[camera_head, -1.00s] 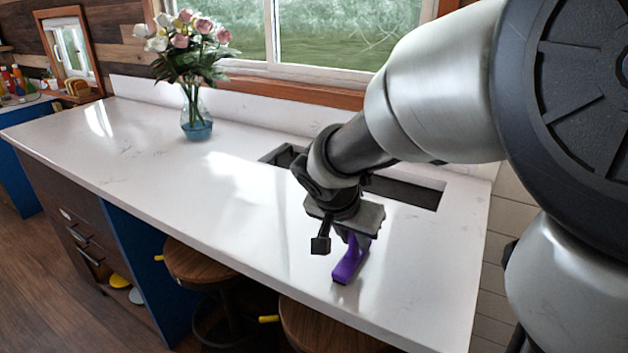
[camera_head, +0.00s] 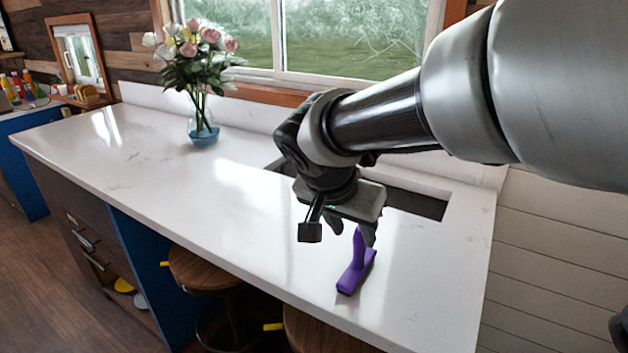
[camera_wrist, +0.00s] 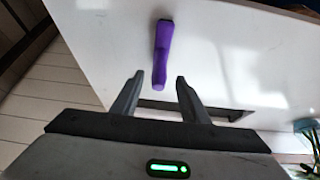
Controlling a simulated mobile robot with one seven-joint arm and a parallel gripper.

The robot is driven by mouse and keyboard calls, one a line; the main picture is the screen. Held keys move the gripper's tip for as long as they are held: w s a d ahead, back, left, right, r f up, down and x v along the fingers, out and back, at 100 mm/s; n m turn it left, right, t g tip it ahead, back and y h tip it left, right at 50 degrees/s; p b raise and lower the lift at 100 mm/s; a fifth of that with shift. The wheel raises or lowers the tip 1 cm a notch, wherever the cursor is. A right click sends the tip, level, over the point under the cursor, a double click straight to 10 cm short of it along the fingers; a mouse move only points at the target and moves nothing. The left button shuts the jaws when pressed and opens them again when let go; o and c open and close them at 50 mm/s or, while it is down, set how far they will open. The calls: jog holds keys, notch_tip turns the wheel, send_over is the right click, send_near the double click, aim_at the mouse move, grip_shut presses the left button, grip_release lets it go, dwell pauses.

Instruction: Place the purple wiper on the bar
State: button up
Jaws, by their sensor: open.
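The purple wiper (camera_head: 356,268) rests on the white bar top (camera_head: 240,220), near its front edge; its handle points up toward my gripper. My gripper (camera_head: 352,230) is over the bar, just above and behind the wiper, with its fingers open. In the wrist view, the wiper (camera_wrist: 162,50) extends away from my gripper (camera_wrist: 158,80), its near end between the two spread fingertips. Neither finger appears to touch it there.
A glass vase of flowers (camera_head: 202,125) stands at the back left of the bar. A rectangular sink opening (camera_head: 415,203) lies behind my gripper. Wooden stools (camera_head: 205,270) sit under the front edge.

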jog(key=s+d+r+n+y, duration=0.1)
jog(key=s+n, duration=0.2)
jog(key=s, duration=0.4)
jog(key=s+d+n+y, duration=0.1)
jog(key=s+n, duration=0.3)
jog(key=s, duration=0.4)
jog(key=shift+d+r+t+y, duration=0.3)
jog(key=shift+r+t+y, duration=0.1)
jog(key=shift+y, duration=0.4)
jog(key=shift+c, duration=1.1)
jog(key=shift+d, duration=0.1)
